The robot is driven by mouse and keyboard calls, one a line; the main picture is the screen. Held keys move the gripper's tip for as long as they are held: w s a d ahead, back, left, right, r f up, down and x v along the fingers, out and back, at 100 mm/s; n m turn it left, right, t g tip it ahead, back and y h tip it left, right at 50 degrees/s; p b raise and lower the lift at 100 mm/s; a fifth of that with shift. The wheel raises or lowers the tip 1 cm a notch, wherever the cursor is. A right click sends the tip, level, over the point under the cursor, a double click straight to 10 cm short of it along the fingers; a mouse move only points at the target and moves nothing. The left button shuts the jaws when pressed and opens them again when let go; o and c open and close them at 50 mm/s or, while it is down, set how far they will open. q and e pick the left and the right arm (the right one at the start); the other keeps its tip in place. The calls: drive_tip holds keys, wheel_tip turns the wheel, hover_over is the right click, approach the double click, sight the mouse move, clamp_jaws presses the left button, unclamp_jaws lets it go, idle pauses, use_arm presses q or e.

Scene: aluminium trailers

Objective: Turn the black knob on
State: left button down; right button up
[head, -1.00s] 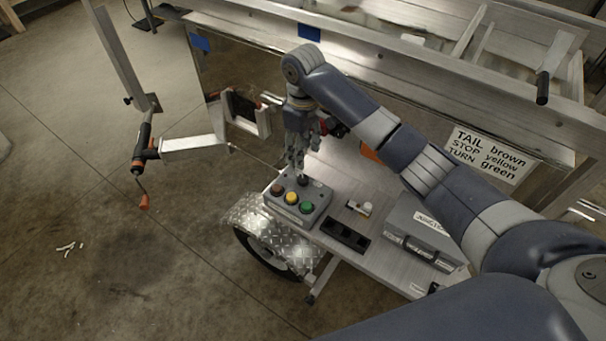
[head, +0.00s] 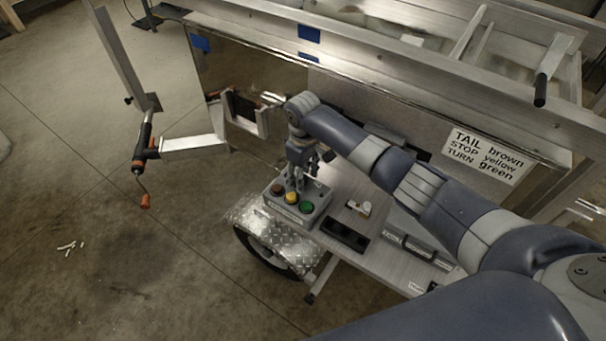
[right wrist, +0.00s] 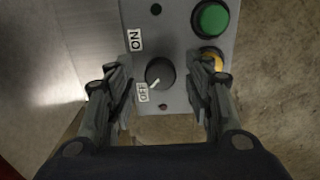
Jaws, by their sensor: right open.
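The black knob (right wrist: 160,73) is on a grey control box (head: 319,206). In the right wrist view its white pointer line is turned toward the OFF label (right wrist: 143,92); the ON label (right wrist: 135,39) is farther up. My right gripper (head: 297,186) is over the box and hides the knob in the head view. In the right wrist view the open fingers of this gripper (right wrist: 160,88) stand on either side of the knob, with a gap at each side. My left gripper is not in view.
The right finger partly covers the yellow button (right wrist: 211,58) in the wrist view. A black tray (head: 345,235) and a grey case (head: 421,246) stand to the right.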

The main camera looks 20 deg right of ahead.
drive_tip(key=c, duration=1.1)
